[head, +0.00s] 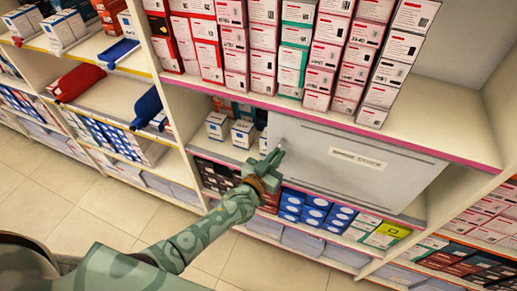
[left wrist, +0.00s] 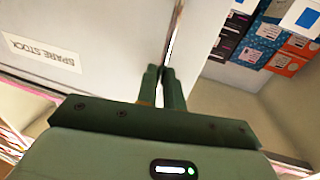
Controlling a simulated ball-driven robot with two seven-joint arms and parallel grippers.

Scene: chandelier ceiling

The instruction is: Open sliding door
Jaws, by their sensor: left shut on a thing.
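The sliding door (head: 345,160) is a pale grey panel labelled "SPARE STOCK". It covers the middle and right of one shelf bay, and the bay's left part is open. My left gripper (head: 277,153) is at the door's left edge. In the left wrist view, my left gripper (left wrist: 162,72) has its fingers close together and is shut on the edge of the door (left wrist: 100,35). The exact grip between the fingertips is partly hidden. My right gripper is not in view.
White boxes (head: 243,133) stand in the open part of the bay. Stacked medicine boxes (head: 290,60) fill the shelf above, and blue boxes (head: 315,210) stand on the shelf below. Another shelf unit with a blue tray (head: 115,53) is at the left. Tiled floor (head: 110,205) lies in front.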

